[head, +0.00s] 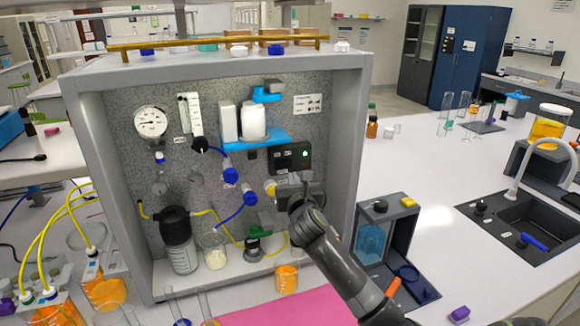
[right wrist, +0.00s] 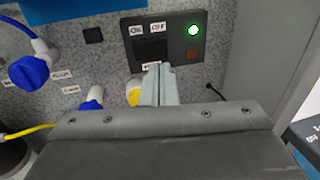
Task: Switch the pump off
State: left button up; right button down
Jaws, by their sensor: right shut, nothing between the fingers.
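The dark switch box (head: 284,157) is on the speckled back panel of the rig. In the right wrist view the box (right wrist: 178,30) carries white ON and OFF labels, a black rocker (right wrist: 151,49) below them, a lit green lamp (right wrist: 194,30) and a dull red square (right wrist: 193,56). My right gripper (head: 305,181) is shut and empty, its tips just below the box. In the right wrist view its closed fingers (right wrist: 158,72) overlap the lower edge of the box near the rocker; I cannot tell whether they touch. My left gripper is not in view.
The rig's grey frame (head: 346,140) stands close to the right of my arm. Blue-handled valves (head: 231,175), a blue shelf (head: 256,139) and tubing are to the left.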

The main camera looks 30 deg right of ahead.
aim_at(288, 164)
jog(key=p+x, duration=0.1)
jog(key=x, duration=0.3)
jog(key=shift+w+r, duration=0.15)
jog(key=shift+w, duration=0.05)
jog(key=shift+w+d+p, duration=0.3)
jog(key=shift+w+d, duration=0.05)
jog(key=shift+w, duration=0.25)
